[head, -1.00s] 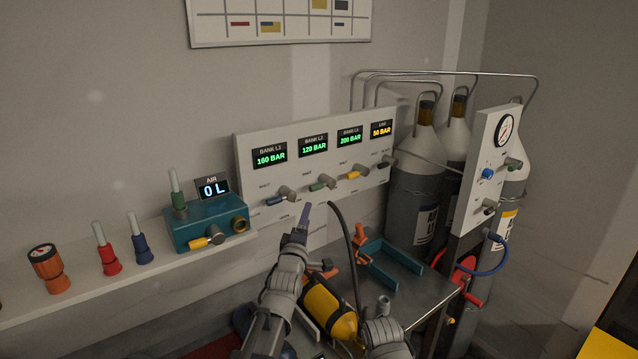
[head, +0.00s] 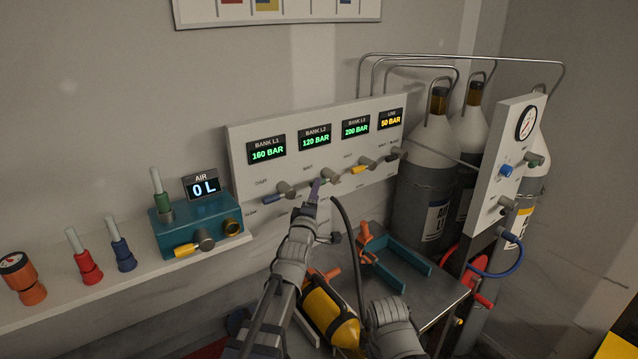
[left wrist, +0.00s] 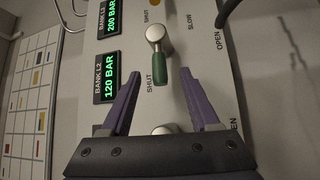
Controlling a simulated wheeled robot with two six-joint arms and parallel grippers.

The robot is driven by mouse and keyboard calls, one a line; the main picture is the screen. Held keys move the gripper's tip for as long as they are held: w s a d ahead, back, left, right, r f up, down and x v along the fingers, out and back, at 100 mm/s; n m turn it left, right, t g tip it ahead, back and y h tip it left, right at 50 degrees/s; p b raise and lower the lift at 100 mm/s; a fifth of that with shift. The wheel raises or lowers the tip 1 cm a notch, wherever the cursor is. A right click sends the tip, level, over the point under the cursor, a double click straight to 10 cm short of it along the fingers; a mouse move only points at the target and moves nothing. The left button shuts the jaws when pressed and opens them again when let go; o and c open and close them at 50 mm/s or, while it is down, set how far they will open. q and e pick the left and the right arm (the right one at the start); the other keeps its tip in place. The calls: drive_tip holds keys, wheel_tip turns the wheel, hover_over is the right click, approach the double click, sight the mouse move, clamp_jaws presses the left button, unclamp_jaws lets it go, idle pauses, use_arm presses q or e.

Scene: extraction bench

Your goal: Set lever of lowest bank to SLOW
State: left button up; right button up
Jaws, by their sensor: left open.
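The white gauge panel (head: 236,150) carries several bank displays; the lowest bank reading is 120 BAR (head: 315,138), which also shows in the left wrist view (left wrist: 110,83). Its green lever (left wrist: 159,68) sits on a grey hub and points toward the SHUT mark; SLOW and OPEN marks lie to the right. My right gripper is not in view.
A blue lever (head: 274,199) and a yellow lever (head: 361,169) flank the green one on the panel. A teal air box (head: 165,239) stands on the left shelf. A yellow cylinder (head: 325,312) lies below my left arm. Gas cylinders (head: 420,205) stand right.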

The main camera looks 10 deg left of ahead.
use_arm(q)
drive_tip(key=w, duration=0.5)
drive_tip(key=shift+r, duration=0.35)
drive_tip(key=shift+s, duration=0.1)
clamp_jaws()
idle(0.9)
